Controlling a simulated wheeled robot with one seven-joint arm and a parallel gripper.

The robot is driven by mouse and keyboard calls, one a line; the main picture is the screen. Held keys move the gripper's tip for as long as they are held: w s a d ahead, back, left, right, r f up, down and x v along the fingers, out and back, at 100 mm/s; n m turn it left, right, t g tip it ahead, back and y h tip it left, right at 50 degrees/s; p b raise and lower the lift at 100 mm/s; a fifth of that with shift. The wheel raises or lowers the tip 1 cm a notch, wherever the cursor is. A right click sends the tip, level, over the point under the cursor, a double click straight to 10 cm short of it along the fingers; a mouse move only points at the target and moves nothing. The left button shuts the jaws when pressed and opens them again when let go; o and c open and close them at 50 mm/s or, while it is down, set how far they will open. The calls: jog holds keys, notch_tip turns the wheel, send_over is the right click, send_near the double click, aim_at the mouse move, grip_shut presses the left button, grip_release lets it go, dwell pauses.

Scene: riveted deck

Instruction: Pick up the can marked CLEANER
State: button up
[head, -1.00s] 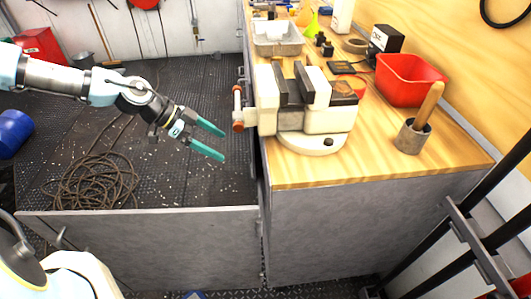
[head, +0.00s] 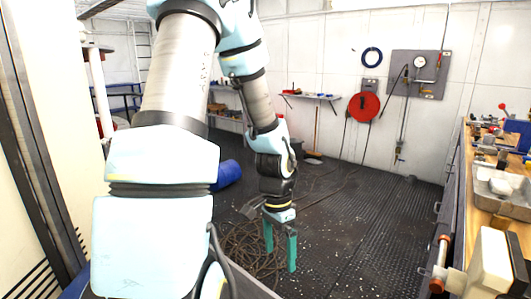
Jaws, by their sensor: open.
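My gripper (head: 280,249) hangs from my arm in the middle of the head view, with its two green fingers pointing down. The fingers are apart with nothing between them. It is above the dark riveted floor, in front of a coil of rope. I see no can marked CLEANER in this view. My arm covers much of the left and middle of the view, so what lies behind it is hidden.
A wooden workbench (head: 481,216) with a vise (head: 490,262) and a metal tray (head: 505,190) is at the right. A blue drum (head: 228,174) lies on the floor. A wall shelf (head: 310,96) and a red reel (head: 364,106) are at the back. The central floor is mostly clear.

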jog(key=s+a+r+n+t, duration=0.1)
jog(key=a+r+n+t, duration=0.1)
jog(key=a+r+n, duration=0.8)
jog(key=shift+t, duration=0.4)
jog(key=shift+a, duration=0.1)
